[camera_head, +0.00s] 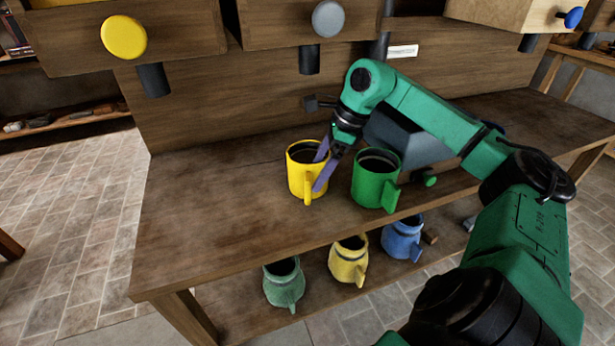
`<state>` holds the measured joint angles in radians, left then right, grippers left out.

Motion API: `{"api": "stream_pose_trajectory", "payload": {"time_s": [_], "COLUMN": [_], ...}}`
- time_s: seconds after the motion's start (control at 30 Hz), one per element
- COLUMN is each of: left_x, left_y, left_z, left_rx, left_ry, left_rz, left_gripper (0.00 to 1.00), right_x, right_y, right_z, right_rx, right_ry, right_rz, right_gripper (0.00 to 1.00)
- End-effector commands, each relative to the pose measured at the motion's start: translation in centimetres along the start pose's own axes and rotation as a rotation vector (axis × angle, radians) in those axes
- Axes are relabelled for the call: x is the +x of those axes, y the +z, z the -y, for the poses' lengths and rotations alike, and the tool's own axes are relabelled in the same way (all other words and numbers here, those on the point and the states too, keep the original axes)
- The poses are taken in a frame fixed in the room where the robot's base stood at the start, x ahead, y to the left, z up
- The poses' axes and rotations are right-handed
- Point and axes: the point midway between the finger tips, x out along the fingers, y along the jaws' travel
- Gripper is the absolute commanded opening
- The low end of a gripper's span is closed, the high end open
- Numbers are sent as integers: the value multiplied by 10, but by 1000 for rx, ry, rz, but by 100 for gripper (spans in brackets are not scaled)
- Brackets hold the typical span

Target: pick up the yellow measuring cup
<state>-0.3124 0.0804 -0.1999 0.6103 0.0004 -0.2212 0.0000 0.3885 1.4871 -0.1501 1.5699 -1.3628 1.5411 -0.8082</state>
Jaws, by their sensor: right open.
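The yellow measuring cup (299,181) stands upright on the wooden bench top. Its handle points toward the front. My right gripper (319,172) is open at the cup's right side, with its purple fingers pointing down. One finger shows at the cup's mouth and the other in front of its right wall near the handle. I cannot tell whether either finger touches the cup. My left gripper is not in view.
A green cup (374,184) stands close on the right, near my right gripper. Several jugs sit on the lower shelf, including a yellow one (347,262). Drawers with a yellow knob (123,37) and a grey knob (328,18) overhang the back. The bench's left part is clear.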

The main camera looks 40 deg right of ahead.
Motion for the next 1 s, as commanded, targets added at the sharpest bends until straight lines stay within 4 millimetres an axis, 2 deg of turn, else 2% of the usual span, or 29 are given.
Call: {"api": "stream_pose_trajectory", "payload": {"time_s": [0.1, 0.3, 0.4, 0.63, 0.77, 0.8, 0.87, 0.9, 1.0], "left_x": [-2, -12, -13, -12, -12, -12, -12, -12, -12], "left_y": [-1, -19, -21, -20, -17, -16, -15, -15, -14], "left_z": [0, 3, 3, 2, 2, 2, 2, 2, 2], "left_rx": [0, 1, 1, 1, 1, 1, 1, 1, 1], "left_ry": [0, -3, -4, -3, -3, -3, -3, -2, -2], "left_rz": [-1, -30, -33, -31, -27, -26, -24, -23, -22], "left_gripper": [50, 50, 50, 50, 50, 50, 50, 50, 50], "right_x": [16, 49, 64, 69, 69, 69, 69, 69, 68], "right_y": [0, 1, 0, 0, 0, 0, 0, 0, 0], "right_z": [0, 0, 0, 1, 1, 1, 1, 1, 1], "right_rx": [0, 1, 1, 1, 1, 1, 1, 1, 0], "right_ry": [3, 6, 3, 0, 0, 0, 0, 0, -2], "right_rz": [0, 2, 2, 1, 1, 1, 0, 0, 3], "right_gripper": [96, 96, 96, 96, 46, 31, 8, 0, 0]}}
